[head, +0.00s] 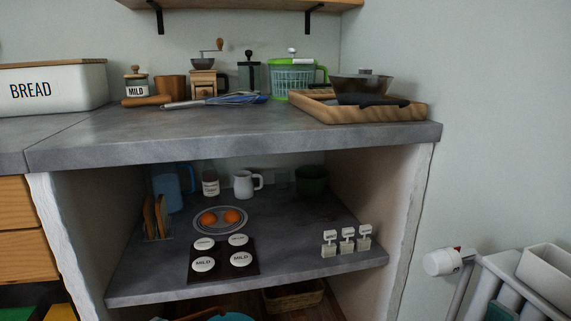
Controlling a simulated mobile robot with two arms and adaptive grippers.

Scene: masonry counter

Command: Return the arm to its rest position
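Neither of my grippers and no part of my arms shows in the head view. The grey masonry counter (230,133) stands ahead with an open niche below its top. On the niche shelf (290,252) a dark tray (221,275) holds several round white lids marked MILD (203,264). Behind it a grey plate (208,228) carries two orange round things (232,216).
On the counter top are a BREAD box (50,90), a grinder (203,82), a green-lidded spinner (293,76) and a wooden tray (390,113). Small white holders (347,240) stand at the shelf's right.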

